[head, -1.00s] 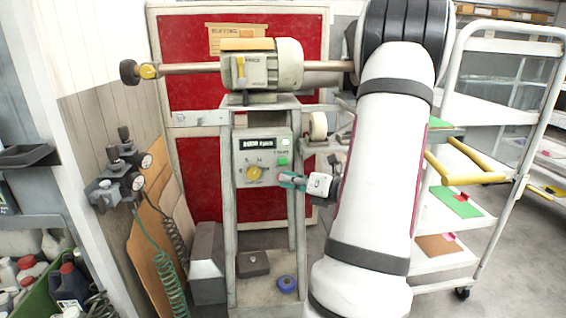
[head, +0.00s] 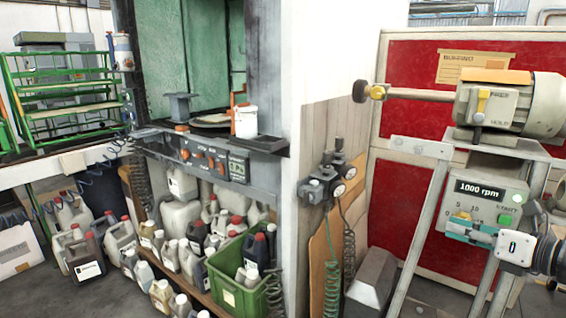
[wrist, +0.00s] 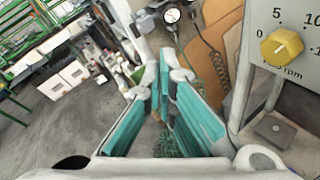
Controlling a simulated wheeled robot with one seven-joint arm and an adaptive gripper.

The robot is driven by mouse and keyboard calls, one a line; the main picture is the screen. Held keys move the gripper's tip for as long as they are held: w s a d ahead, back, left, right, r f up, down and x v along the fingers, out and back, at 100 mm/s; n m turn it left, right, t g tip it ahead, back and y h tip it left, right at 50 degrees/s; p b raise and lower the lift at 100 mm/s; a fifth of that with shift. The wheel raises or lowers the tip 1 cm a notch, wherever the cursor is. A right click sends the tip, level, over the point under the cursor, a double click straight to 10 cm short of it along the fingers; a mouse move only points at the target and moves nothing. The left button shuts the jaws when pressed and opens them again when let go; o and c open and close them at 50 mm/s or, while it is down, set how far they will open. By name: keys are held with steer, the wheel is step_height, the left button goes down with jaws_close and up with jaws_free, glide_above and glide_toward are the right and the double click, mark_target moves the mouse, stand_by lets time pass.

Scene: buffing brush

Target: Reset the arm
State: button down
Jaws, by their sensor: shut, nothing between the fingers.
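My gripper (head: 457,229), with teal finger pads, is at the right edge in the head view. It is shut and empty, pointing left across the front of the control box (head: 487,187). The box display (head: 484,190) reads 1000 rpm. The buffing motor (head: 510,103) stands above the box. Most of my arm is out of view.
Pressure gauges with valves (head: 325,182) hang on the wall left of the stand, with coiled hoses below. A green crate (head: 238,285) and several jugs sit under the bench at the left. A red panel (head: 400,200) is behind the stand. Floor is open at the lower left.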

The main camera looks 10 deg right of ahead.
steer(key=s+a+r+n+g+y, duration=0.1)
steer(key=a+r+n+g+y, duration=0.2)
steer(key=a+n, duration=0.65)
steer(key=s+a+n+g+y, duration=0.25)
steer(key=a+n+g, duration=0.25)
steer(key=a, duration=0.9)
steer(key=s+a+f+n+g+h, duration=0.1)
steer(key=s+a+n+g+h, duration=0.25)
steer(key=s+n, duration=0.45)
steer(key=s+a+n+g+h, duration=0.2)
steer(key=s+a+n+g, duration=0.25)
steer(key=s+n, duration=0.4)
steer(key=s+d+n+t+h, duration=0.2)
steer(key=s+d+n+h, duration=0.15)
steer(key=n, duration=0.25)
step_height(320, 180, up, 21)
steer(key=t+p, duration=0.3)
steer(key=p, duration=1.7)
steer(key=shift+a+r, duration=0.15)
steer(key=shift+a, duration=0.15)
steer(key=shift+w+h, duration=0.1)
steer(key=shift+h, duration=0.15)
